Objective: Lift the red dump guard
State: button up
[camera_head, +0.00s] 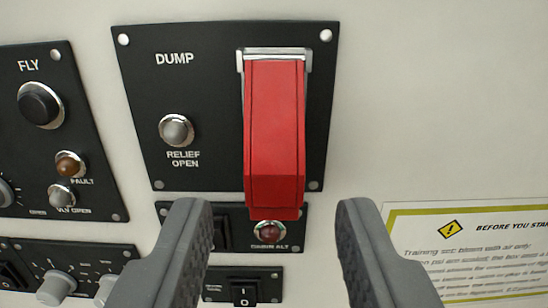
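The red dump guard (275,135) hangs from a silver hinge at the top right of the black DUMP panel (210,75). It looks closed, hanging down over whatever is beneath it, which is hidden. Its lower end reaches past the panel's bottom edge. My gripper (275,220) is open and empty. Its two grey fingers stand apart to the left and right, with the guard's lower end between them in the picture. I see no contact with the guard. The depth gap cannot be told.
Left of the guard is a RELIEF OPEN lamp (176,131). Below it are a red cabin alarm lamp (270,233) and a rocker switch (243,291). The FLY panel (60,130) is at far left. A notice (480,250) is at lower right. The wall right of the DUMP panel is bare.

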aim_at(274, 143)
jog(key=shift+w, duration=1.1)
grip_shut()
jog(key=shift+r, duration=0.15)
